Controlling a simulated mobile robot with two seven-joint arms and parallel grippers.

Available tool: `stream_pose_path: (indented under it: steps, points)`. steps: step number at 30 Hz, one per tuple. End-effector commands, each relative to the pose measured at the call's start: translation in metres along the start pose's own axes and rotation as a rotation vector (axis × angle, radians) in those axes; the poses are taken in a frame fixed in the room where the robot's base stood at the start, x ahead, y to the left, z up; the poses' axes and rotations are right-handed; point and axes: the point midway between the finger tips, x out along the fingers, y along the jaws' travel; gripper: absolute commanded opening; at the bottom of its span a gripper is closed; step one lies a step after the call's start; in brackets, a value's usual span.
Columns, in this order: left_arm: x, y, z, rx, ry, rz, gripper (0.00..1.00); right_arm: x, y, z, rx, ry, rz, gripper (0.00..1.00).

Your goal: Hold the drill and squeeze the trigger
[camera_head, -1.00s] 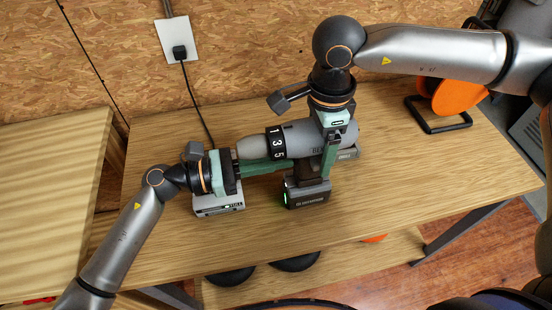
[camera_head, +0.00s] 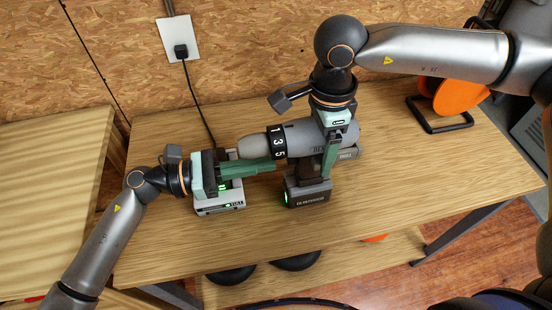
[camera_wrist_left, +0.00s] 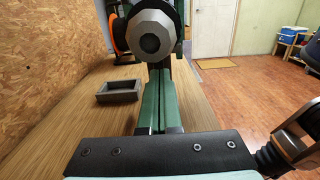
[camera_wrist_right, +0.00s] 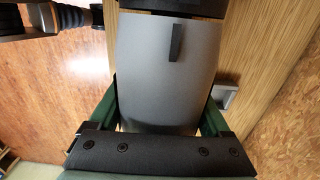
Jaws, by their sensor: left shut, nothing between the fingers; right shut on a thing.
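The grey and black drill (camera_head: 300,140) stands upright on its battery base (camera_head: 307,193) on the wooden workbench, its chuck pointing left. My right gripper (camera_head: 330,160) comes from above and is shut around the drill's body; the grey body fills the space between its fingers in the right wrist view (camera_wrist_right: 170,75). My left gripper (camera_head: 272,165) is shut and empty, its green fingers pointing right, below the chuck and left of the handle. In the left wrist view the drill's nose (camera_wrist_left: 152,40) is straight ahead above the closed fingers. The trigger is hidden.
A white charger (camera_head: 218,205) with green lights sits under my left gripper, near a cord to the wall outlet (camera_head: 179,40). A small grey tray (camera_head: 348,152) lies behind the drill. An orange reel (camera_head: 458,95) stands at the back right. The bench's right front is clear.

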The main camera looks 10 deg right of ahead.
Motion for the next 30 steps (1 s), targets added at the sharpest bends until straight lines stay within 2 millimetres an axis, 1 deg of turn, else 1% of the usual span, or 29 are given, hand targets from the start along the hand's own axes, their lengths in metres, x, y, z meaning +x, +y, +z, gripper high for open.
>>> stream_pose_path:
  steps: [1, 6, 9, 13, 18, 30]
  points:
    - [-0.013, 0.0, -0.002, -0.001, 0.005, 0.004, 0.0, 0.004, 0.002, 0.002, -0.004, -0.004, 0.008, 0.0]
    - [-0.054, 0.001, -0.002, -0.001, 0.006, 0.005, 0.0, 0.004, 0.002, 0.002, -0.004, -0.003, 0.008, 0.0]
    - [-0.074, 0.001, -0.003, -0.002, 0.005, 0.006, 0.0, 0.004, 0.003, 0.002, -0.003, -0.003, 0.009, 0.0]
    - [-0.093, 0.001, -0.002, 0.0, 0.005, 0.006, 0.0, 0.004, 0.003, 0.002, -0.003, -0.003, 0.009, 0.0]
    - [-0.104, 0.001, -0.002, -0.001, 0.003, 0.004, 0.0, 0.004, 0.003, 0.001, -0.003, -0.003, 0.009, 0.0]
    - [-0.105, 0.001, -0.002, 0.0, 0.003, 0.005, 0.0, 0.005, 0.003, 0.001, -0.003, -0.001, 0.01, 0.0]
